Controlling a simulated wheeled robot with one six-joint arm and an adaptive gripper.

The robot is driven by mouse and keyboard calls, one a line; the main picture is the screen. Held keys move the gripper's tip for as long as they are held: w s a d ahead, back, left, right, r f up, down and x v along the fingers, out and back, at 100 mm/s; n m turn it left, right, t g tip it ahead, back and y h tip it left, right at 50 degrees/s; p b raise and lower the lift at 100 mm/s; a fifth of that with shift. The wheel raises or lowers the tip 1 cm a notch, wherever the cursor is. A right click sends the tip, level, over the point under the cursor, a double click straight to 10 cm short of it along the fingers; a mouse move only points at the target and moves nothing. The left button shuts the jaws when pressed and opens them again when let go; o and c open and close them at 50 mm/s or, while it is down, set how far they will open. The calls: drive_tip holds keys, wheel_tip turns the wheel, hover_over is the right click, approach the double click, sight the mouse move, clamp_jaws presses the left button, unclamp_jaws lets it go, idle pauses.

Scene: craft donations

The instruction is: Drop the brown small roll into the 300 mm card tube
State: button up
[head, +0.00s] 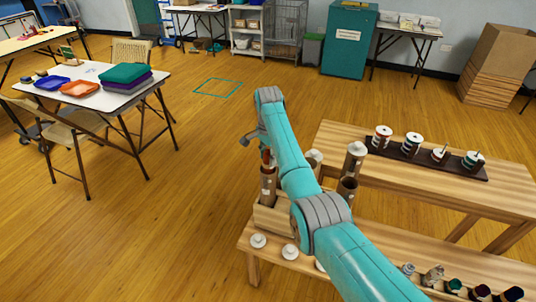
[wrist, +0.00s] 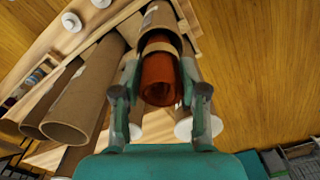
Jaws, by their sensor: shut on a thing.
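My gripper (wrist: 159,82) is shut on an orange-brown roll (wrist: 160,72), which I take for the brown small roll. In the head view the roll (head: 267,157) shows as a small reddish piece below my wrist. It is in line with the mouth of a brown card tube (head: 268,187) with a white label, standing in a wooden rack (head: 272,218). The same tube (wrist: 161,18) lies beyond the roll in the wrist view. I cannot tell whether the roll's far end is inside the mouth. No tube length is readable.
White caps (head: 290,251) lie on the low bench (head: 249,243). A spool rack (head: 428,160) sits on the bench behind. My arm hides part of the rack.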

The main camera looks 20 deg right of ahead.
drive_tip(key=o, duration=1.1)
drive_tip(key=shift+o, duration=0.2)
drive_tip(key=shift+r, duration=0.1)
wheel_tip(320, 180, up, 12)
drive_tip(key=shift+f, duration=0.1)
